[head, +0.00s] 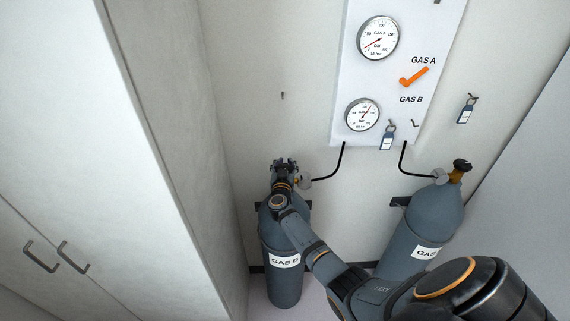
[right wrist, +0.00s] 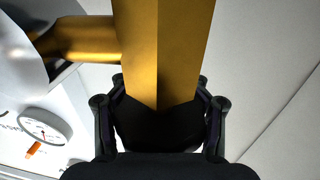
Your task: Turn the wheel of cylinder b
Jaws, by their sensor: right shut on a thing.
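Cylinder b (head: 284,240) is a grey gas cylinder labelled GAS B, standing upright at the left against the wall. My right gripper (head: 285,164) is at its top and covers most of the valve there. In the right wrist view, the brass valve body (right wrist: 160,45) runs down between the fingers of my right gripper (right wrist: 160,110). The dark wheel (right wrist: 160,125) at its end sits between the fingers, which are shut on it. Its outline is hard to tell from the dark gripper. My left gripper is not in view.
A second cylinder (head: 427,222) with a black wheel (head: 462,165) stands at the right. A gauge panel (head: 400,125) with an orange lever (head: 414,77) hangs above. A thin black hose (head: 338,163) runs to cylinder b. A white cabinet (head: 120,150) stands close at the left.

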